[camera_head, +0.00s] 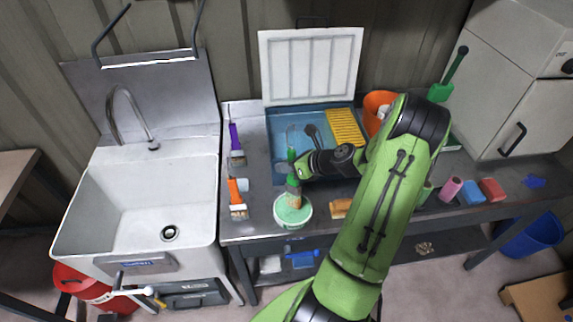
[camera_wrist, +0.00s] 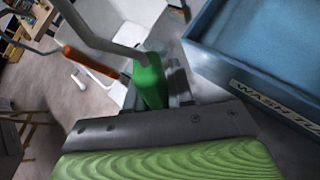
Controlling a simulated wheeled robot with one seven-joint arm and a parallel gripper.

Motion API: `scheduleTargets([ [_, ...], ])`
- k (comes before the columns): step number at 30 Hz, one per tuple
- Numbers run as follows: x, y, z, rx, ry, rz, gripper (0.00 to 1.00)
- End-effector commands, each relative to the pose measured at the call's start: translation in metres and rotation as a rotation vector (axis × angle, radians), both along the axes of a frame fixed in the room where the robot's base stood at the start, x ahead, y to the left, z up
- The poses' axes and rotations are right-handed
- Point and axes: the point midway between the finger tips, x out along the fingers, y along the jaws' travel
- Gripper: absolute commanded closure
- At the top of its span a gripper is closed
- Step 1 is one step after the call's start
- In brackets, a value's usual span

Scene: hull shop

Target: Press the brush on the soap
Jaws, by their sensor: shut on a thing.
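My gripper (camera_head: 299,170) is shut on the green-handled brush (camera_head: 293,182) and holds it roughly upright at the front of the bench. The brush's tan bristles point down over a round white tub of pale green soap (camera_head: 293,217). The bristle ends are at the soap; I cannot tell how firmly they touch. In the wrist view, the green handle (camera_wrist: 150,82) shows beside grey finger parts. A dark riveted band and a green grained surface fill the bottom there, and the soap is not visible.
A blue wash tub (camera_head: 269,142) with a ribbed yellow board (camera_head: 345,127) stands behind. Purple-handled (camera_head: 235,142) and orange-handled (camera_head: 236,198) brushes lie left, by the sink (camera_head: 130,205). A tan block (camera_head: 341,208) lies right. Coloured blocks lie farther right. An orange bucket (camera_head: 374,104) is behind my arm.

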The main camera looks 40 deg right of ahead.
Motion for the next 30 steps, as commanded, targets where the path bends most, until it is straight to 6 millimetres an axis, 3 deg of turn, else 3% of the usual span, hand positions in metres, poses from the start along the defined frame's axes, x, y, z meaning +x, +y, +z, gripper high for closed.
scheduleTargets([
  [1,0.0,0.0,0.011,0.0,-0.001,0.0,1.0],
  [15,0.001,0.0,0.051,-0.002,-0.003,0.0,1.0],
  [30,0.001,0.0,0.05,0.0,-0.003,0.0,1.0],
])
